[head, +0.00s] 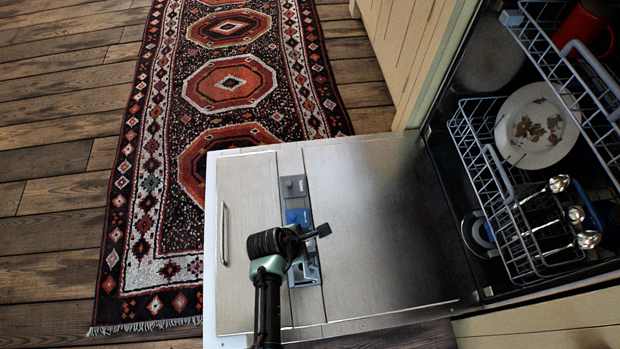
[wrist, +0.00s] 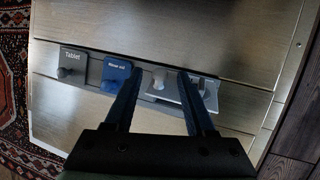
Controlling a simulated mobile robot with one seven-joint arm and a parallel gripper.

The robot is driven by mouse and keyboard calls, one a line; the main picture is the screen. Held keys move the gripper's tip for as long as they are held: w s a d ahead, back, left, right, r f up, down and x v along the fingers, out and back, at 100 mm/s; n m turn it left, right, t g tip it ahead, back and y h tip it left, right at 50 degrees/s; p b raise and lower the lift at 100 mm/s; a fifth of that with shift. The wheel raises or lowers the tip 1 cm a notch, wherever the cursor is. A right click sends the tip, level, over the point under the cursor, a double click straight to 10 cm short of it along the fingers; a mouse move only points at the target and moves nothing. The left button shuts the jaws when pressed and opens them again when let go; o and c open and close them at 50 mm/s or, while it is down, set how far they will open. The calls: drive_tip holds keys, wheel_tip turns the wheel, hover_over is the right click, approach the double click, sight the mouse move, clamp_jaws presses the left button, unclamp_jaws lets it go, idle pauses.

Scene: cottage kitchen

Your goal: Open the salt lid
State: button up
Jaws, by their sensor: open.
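A dispenser strip is set in the inner face of the lowered dishwasher door (head: 385,220). In the wrist view it has a grey lid marked Tablet (wrist: 72,62), a blue lid (wrist: 116,76) with a small label, and a silver compartment (wrist: 207,92) at the right end. I cannot read a salt label; the silver part looks like the third lid, partly hidden by my fingers, and seems slightly raised. My gripper (wrist: 160,74) is open and empty, its fingers straddling the strip's right part. In the head view my gripper (head: 318,232) is above the strip; contact cannot be told.
The lower rack (head: 510,215) holds a plate (head: 537,126) and several ladles inside the dishwasher at right. A round cap (head: 478,236) sits on the tub floor. A door handle (head: 223,234) is at the left. A patterned rug (head: 150,200) lies on the floor.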

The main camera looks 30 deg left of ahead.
drive_tip(key=shift+w+f, duration=0.1)
drive_tip(key=shift+f, duration=0.15)
clamp_jaws()
drive_tip(key=shift+d+r, duration=0.15)
